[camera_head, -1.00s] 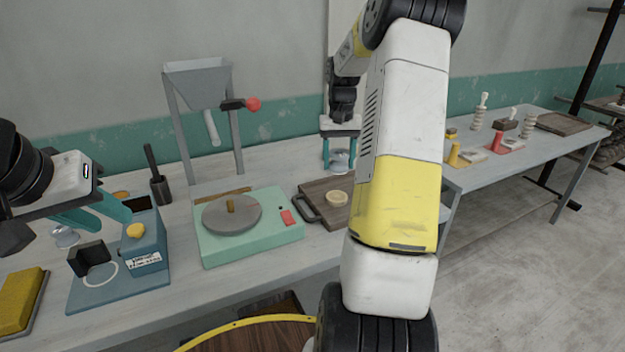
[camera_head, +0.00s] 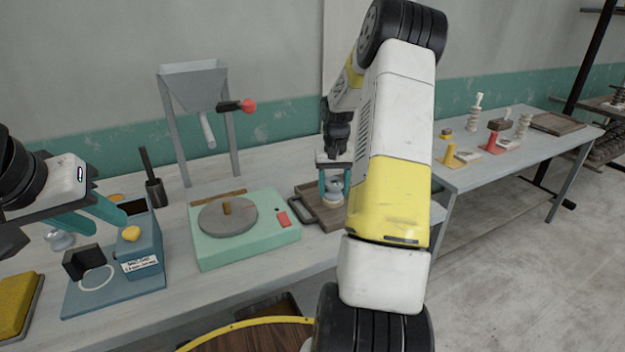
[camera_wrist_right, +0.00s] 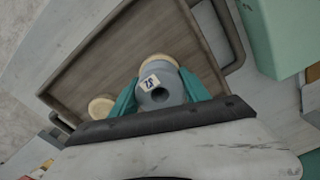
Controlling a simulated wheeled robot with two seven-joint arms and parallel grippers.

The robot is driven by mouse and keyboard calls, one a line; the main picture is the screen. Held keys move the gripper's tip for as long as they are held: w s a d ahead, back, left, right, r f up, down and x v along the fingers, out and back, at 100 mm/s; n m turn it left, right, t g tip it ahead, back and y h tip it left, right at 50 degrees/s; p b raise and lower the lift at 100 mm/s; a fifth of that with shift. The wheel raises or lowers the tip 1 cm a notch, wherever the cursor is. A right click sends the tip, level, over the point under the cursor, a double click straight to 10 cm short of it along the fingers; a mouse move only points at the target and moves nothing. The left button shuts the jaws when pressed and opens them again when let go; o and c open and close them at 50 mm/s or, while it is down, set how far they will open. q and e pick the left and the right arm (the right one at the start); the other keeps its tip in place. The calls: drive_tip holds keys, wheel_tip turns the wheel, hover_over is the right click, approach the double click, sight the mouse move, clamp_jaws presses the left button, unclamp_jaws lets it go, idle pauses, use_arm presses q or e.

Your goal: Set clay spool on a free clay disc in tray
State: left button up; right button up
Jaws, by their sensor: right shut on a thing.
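The grey clay spool (camera_head: 333,186) with a small white label is between the teal fingers of my right gripper (camera_head: 334,184). In the right wrist view the spool (camera_wrist_right: 165,92) is gripped at its sides by the shut right gripper (camera_wrist_right: 166,95). A pale clay disc (camera_wrist_right: 160,59) shows just past the spool's edge, mostly hidden by it. I cannot tell whether they touch. Another pale disc (camera_wrist_right: 100,107) lies in the brown tray (camera_wrist_right: 92,72), left of the spool and partly hidden by a finger. My left gripper (camera_head: 92,216) is open and empty at the left, above the bench.
A green wheel machine (camera_head: 250,246) stands left of the tray. A blue fixture (camera_head: 140,262) and a small grey-white piece (camera_head: 60,240) are near my left gripper. A hopper (camera_head: 195,90) stands behind. A second table (camera_head: 470,185) at right holds several items.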

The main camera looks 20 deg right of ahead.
sight(334, 181)
drive_tip(key=o, duration=1.7)
drive_tip(key=shift+c, duration=0.2)
wheel_tip(334, 181, up, 12)
drive_tip(key=shift+f, duration=0.2)
drive_tip(key=s+a+r+n+t, duration=0.3)
drive_tip(key=s+a+r+t, duration=0.1)
drive_tip(key=s+a+r, duration=1.1)
drive_tip(key=s+a+f+n+t+y, duration=0.1)
drive_tip(key=s+a+f+t+y, duration=0.1)
drive_tip(key=s+a, duration=0.4)
drive_tip(key=s+f, duration=0.1)
drive_tip(key=s, duration=0.3)
drive_tip(key=shift+s+a+f, duration=0.35)
